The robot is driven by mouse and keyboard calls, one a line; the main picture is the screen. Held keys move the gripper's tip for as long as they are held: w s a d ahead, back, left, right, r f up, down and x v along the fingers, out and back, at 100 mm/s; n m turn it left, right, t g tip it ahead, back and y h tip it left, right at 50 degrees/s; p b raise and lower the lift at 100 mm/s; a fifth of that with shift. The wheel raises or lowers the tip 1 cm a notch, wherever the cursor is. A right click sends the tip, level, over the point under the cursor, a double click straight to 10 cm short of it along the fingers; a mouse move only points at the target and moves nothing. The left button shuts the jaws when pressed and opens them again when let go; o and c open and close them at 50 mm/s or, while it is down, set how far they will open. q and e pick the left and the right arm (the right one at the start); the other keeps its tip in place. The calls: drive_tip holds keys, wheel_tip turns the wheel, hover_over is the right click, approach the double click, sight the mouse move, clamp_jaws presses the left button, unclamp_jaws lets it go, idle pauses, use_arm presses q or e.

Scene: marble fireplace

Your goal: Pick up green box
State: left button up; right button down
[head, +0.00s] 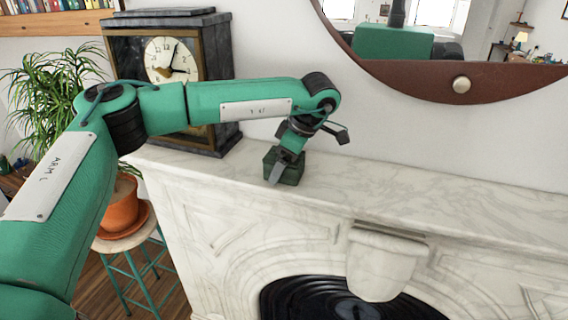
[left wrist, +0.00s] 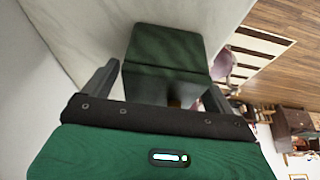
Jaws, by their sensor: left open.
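The green box (head: 288,170) is small and dark green and stands on the white marble mantel in the head view. In the left wrist view the green box (left wrist: 165,52) is ahead of the jaws, with its near part between the fingers. My left gripper (head: 308,157) is just above the box, with its fingers apart and one finger in front of the box. In the left wrist view my left gripper (left wrist: 160,85) is open. I cannot tell whether either finger touches the box. My right gripper is not in view.
A dark mantel clock (head: 188,60) stands behind my left arm. A round wood-framed mirror (head: 430,83) hangs at the upper right. The mantel (head: 440,190) is bare to the right of the box. A potted plant (head: 120,205) on a stool stands at left.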

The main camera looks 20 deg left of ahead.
use_arm(q)
drive_tip(key=shift+d, duration=0.1)
drive_tip(key=c, duration=1)
drive_tip(key=shift+c, duration=1.2)
drive_tip(key=shift+r, duration=0.1)
